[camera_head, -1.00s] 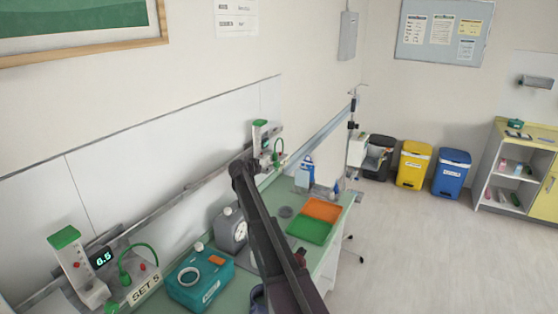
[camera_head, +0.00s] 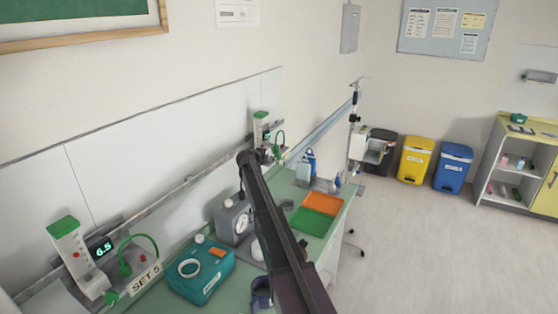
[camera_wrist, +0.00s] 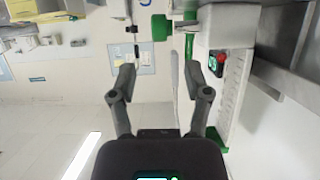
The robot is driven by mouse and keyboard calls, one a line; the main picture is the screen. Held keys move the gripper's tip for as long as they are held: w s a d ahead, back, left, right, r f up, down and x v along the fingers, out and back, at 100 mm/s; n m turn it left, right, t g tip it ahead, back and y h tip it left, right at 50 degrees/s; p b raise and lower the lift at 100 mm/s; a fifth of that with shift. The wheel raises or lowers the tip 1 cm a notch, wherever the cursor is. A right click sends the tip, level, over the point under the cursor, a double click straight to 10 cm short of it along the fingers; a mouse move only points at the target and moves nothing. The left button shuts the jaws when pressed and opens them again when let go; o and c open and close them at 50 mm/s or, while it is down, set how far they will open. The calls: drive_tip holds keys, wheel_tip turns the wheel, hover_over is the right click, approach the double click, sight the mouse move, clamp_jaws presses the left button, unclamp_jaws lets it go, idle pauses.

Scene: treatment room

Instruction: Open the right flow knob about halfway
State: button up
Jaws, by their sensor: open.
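The right flow meter (camera_head: 261,124) is a white unit with a green top on the wall rail, partly hidden behind my arm in the head view. In the wrist view its white body (camera_wrist: 235,27) is at the upper right, with a green knob (camera_wrist: 161,27) sticking out to the left on a short stem. My gripper (camera_wrist: 163,76) is open, its two fingers apart and nothing held between them. The knob shows above the gap between the fingertips, apart from them. In the head view my arm hides the gripper.
A left flow meter (camera_head: 67,240) with a display reading 6.5 stands by a "SET 5" label (camera_head: 145,281). The bench holds a teal box (camera_head: 205,283), a grey gauge unit (camera_head: 229,227), an orange tray (camera_head: 322,204) and a green tray (camera_head: 314,224). The floor at right is open.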

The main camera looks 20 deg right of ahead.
sight(278, 157)
drive_tip(key=b+x, duration=0.3)
drive_tip(key=x, duration=0.6)
drive_tip(key=shift+w+d+f, duration=0.15)
clamp_jaws()
